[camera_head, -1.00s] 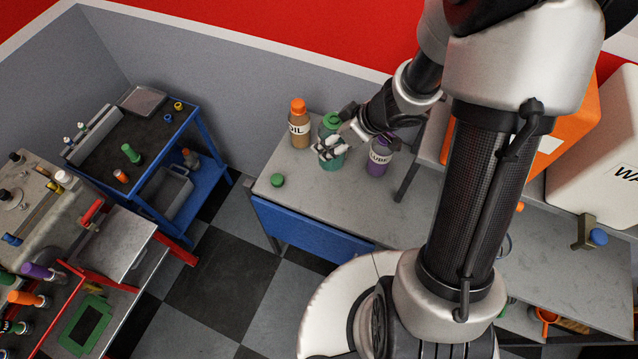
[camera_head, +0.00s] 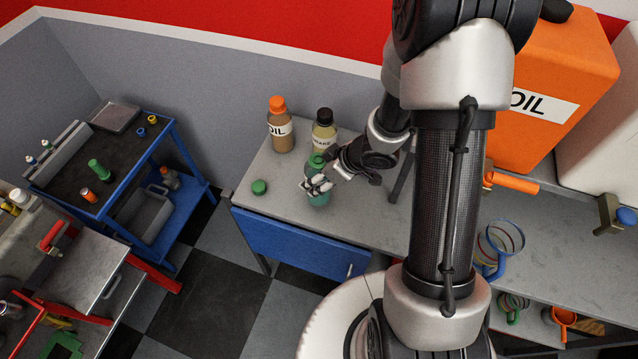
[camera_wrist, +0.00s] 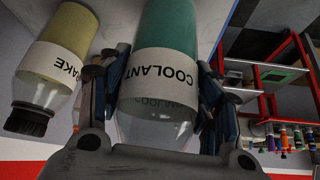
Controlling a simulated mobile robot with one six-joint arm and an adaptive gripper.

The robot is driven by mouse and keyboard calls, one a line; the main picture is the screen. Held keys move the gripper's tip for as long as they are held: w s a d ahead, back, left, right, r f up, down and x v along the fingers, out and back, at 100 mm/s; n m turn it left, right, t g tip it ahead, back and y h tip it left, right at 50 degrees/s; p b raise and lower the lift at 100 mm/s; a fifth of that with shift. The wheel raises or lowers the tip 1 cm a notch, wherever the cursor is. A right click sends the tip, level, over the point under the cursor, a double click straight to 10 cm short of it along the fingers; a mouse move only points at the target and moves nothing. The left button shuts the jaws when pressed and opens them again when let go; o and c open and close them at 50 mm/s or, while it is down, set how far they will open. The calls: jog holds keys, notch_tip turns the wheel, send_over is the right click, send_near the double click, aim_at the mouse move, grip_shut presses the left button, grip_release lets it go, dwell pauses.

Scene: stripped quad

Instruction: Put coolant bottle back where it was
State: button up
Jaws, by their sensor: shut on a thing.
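The coolant bottle (camera_head: 319,199), teal with a green top, is held upright by my gripper (camera_head: 317,184) over the grey workbench (camera_head: 292,204). In the wrist view its white COOLANT label (camera_wrist: 165,70) sits between the two fingers, which are shut on its sides. I cannot tell whether its base touches the bench. A brake bottle (camera_head: 323,135) with a black cap stands just behind it; it also shows left of the fingers in the wrist view (camera_wrist: 52,65). An oil bottle (camera_head: 280,130) with an orange cap stands further left.
My arm hides part of the bench to the right. An orange oil canister (camera_head: 550,95) stands at the right back, and a blue cart (camera_head: 170,145) stands left across a floor gap.

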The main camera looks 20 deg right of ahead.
jog(key=shift+f+b, duration=0.45)
jog(key=shift+f, duration=0.8)
jog(key=shift+f, duration=0.15)
jog(key=o, duration=1.7)
jog(key=shift+c, duration=0.2)
